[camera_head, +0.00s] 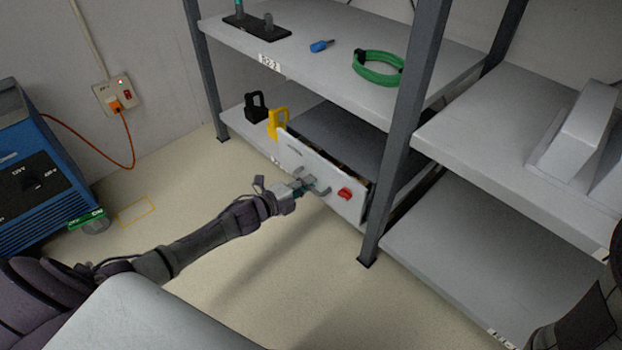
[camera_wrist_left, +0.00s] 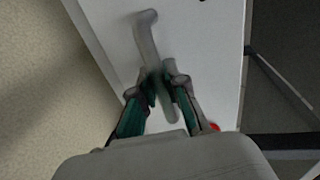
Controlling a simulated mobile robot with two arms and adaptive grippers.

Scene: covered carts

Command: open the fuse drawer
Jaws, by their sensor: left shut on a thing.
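The fuse drawer (camera_head: 294,154) is a white-fronted drawer in a dark box on the lower shelf. Its front stands out from the box, with a narrow gap showing behind its top edge. A grey bar handle (camera_wrist_left: 148,50) crosses the front in the left wrist view. My left gripper (camera_head: 308,186) is at the handle, and in the left wrist view its green-padded fingers (camera_wrist_left: 160,92) are shut on the bar. A red part (camera_head: 345,193) sits on the front to the right of the handle. My right gripper is not in view.
A yellow padlock (camera_head: 278,122) and a black padlock (camera_head: 256,107) stand left of the drawer box. A dark shelf post (camera_head: 402,135) rises just right of it. The floor (camera_head: 255,262) before the drawer is clear. A blue machine (camera_head: 35,170) stands at left.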

